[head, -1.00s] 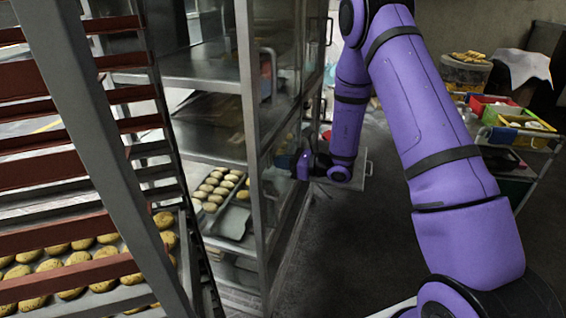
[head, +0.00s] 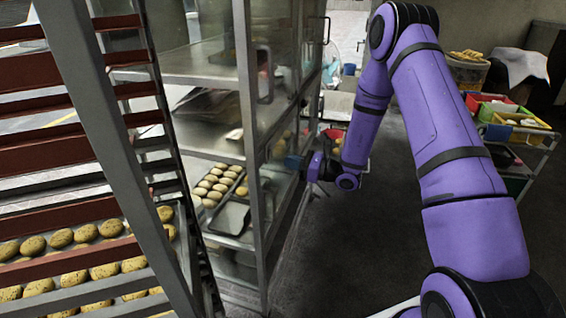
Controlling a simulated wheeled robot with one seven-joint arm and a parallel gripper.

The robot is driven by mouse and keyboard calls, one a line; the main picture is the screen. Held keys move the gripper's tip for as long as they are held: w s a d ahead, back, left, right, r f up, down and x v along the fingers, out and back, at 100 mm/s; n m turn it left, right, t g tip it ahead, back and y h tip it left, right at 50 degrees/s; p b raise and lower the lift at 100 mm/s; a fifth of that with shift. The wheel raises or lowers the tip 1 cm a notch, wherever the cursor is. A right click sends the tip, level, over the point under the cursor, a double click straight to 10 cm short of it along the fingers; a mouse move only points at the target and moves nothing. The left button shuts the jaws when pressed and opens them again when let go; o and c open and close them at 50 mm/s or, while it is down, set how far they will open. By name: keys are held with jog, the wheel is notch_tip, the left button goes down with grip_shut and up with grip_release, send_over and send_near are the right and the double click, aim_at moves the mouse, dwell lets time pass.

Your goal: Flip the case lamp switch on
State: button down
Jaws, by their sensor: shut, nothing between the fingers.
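The case (head: 250,120) is a tall metal-framed cabinet with glass panes, left of centre, with shelves and baked goods inside. My gripper (head: 291,161) is small in the view, at the case's right-hand side, pointing left toward its glass and frame. The fingers look shut with nothing held. I cannot tell whether they touch the case. I cannot make out the lamp switch; it may be hidden or too small to see.
A tray rack (head: 105,150) with cookies stands close at the left. A cart (head: 530,150) with coloured bins stands at the right, near a tub of baked goods (head: 467,70). Dark floor (head: 375,240) is open between the case and the cart.

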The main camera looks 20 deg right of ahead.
jog(key=v, duration=0.9)
jog(key=shift+s+d, duration=0.15)
jog(key=shift+d, duration=0.1)
jog(key=shift+f, duration=0.1)
